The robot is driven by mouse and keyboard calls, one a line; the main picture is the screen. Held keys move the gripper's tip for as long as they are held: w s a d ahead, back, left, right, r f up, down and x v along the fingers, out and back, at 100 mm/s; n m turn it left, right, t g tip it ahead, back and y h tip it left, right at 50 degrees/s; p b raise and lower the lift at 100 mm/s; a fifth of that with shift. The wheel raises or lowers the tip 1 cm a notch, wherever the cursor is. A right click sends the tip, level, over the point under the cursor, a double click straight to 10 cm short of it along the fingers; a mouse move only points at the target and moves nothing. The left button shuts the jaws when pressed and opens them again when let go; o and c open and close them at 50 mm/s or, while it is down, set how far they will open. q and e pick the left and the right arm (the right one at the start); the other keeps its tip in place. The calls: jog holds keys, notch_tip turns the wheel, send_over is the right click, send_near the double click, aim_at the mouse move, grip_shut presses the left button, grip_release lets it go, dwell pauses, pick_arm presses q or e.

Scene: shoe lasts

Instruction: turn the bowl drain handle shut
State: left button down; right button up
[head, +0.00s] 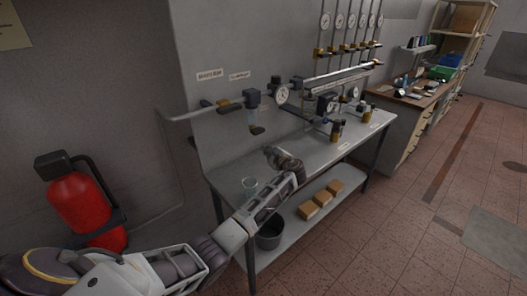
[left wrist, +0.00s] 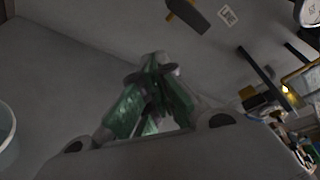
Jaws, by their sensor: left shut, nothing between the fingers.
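A filter unit (head: 252,98) with a pale clear bowl (head: 254,117) hangs on the wall panel above the bench. A small dark drain handle (head: 257,130) sits just below the bowl. My right gripper is out of view.
A clear cup (head: 249,184) stands on the grey bench (head: 225,174) beside my left arm. Gauges and valves (head: 327,104) crowd the panel to the right. A bucket (head: 270,236) and cardboard boxes (head: 309,210) are on the lower shelf. A red extinguisher (head: 80,203) hangs at left.

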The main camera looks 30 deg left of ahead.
pick_arm(q)
jog(key=d, duration=0.1)
jog(key=s+d+r, duration=0.1)
jog(key=d, duration=0.1)
jog(key=shift+s+d+r, duration=0.2)
jog(key=shift+s+d, duration=0.05)
jog(key=shift+d, duration=0.05)
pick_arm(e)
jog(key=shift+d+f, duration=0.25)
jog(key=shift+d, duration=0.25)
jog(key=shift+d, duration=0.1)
pick_arm(q)
jog(key=shift+s+d+f, duration=0.1)
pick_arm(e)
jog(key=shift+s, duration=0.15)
